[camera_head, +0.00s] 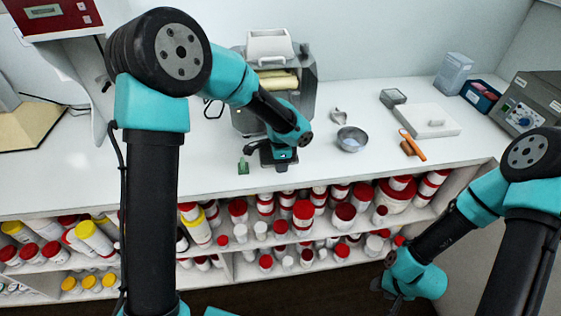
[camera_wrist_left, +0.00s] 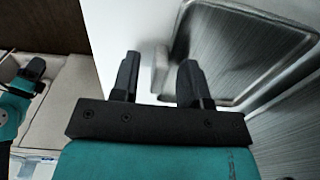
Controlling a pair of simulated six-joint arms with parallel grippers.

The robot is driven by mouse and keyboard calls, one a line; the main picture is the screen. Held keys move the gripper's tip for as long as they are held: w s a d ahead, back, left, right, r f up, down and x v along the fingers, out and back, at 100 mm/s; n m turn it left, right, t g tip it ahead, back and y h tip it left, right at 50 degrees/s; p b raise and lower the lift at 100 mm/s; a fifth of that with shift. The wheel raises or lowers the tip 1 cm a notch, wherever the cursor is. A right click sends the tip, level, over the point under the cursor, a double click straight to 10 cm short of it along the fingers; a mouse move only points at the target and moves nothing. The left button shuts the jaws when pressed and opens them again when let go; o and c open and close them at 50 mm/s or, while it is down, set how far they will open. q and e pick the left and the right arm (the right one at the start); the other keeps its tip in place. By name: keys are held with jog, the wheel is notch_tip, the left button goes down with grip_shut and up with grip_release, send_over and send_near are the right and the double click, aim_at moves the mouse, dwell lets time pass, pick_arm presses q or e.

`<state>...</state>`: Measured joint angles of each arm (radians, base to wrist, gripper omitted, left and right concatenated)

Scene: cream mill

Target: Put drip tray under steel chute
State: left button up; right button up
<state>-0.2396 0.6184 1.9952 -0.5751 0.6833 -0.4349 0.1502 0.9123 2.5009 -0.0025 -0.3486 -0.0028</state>
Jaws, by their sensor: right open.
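The drip tray (camera_wrist_left: 262,48) looks like a shallow brushed-steel pan with a raised rim in the left wrist view. A small pale tab (camera_wrist_left: 160,70) stands out from its near side. My left gripper (camera_wrist_left: 158,75) is open, with the tab between its two fingers and gaps on both sides. In the head view my left gripper (camera_head: 273,158) is low over the counter's front part, before the mill (camera_head: 304,88). My left arm hides the mill's lower front, so I cannot make out the steel chute. My right gripper (camera_head: 382,286) is open and empty, low beyond the counter's front edge.
A small green bottle (camera_head: 243,166) stands just left of my left gripper. A metal bowl (camera_head: 351,139), an orange-handled tool (camera_head: 412,146) and a white scale-like block (camera_head: 432,120) lie to the right. Shelves of jars (camera_head: 303,213) run below the counter (camera_head: 60,180).

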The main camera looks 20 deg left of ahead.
pick_arm(q)
jog(key=shift+r, duration=0.1)
notch_tip(320, 180, up, 12)
dwell(0.7)
jog(key=shift+s, duration=0.15)
dwell(0.4)
